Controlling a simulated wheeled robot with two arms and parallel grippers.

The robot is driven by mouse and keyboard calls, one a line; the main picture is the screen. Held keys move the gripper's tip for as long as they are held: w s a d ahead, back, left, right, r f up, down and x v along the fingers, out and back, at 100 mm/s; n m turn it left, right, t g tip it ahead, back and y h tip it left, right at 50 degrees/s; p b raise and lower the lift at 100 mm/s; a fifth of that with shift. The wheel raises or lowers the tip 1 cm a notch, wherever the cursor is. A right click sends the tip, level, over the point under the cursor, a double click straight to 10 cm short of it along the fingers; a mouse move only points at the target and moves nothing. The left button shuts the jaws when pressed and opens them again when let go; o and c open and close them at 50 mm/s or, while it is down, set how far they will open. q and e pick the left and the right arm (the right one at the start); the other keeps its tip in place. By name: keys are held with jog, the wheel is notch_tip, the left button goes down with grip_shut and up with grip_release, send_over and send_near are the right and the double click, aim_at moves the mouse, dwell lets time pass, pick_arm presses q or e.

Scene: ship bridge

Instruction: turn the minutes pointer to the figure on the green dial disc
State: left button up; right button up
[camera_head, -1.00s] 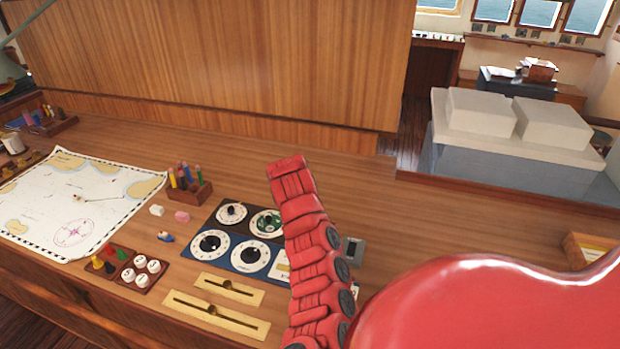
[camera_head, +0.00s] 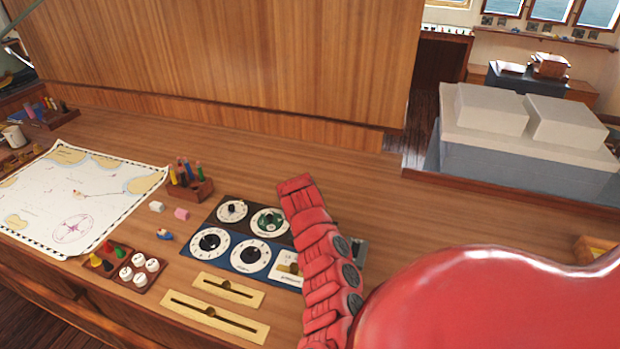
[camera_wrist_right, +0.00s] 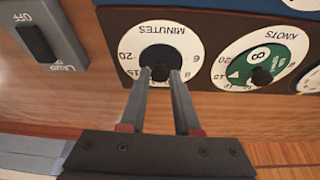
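The minutes dial (camera_wrist_right: 187,45) is a white ring with a black centre, at the top of the right wrist view, upside down. My right gripper (camera_wrist_right: 160,74) has one finger on each side of its small black knob (camera_wrist_right: 160,71); whether they press on it is unclear. The knots dial beside it has a green disc (camera_wrist_right: 287,52) bearing a figure like an 8 in a white circle, and a black knob. The green disc also shows in the head view (camera_head: 263,228). There my red right arm hides the minutes dial and the gripper. My left gripper is out of view.
A grey lamp switch (camera_wrist_right: 55,25) is left of the minutes dial in the wrist view. In the head view, a blue panel (camera_head: 229,262) with two dials, brass sliders (camera_head: 238,293), a pencil holder (camera_head: 203,189) and a chart (camera_head: 110,200) lie left of my arm.

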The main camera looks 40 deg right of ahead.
grip_shut()
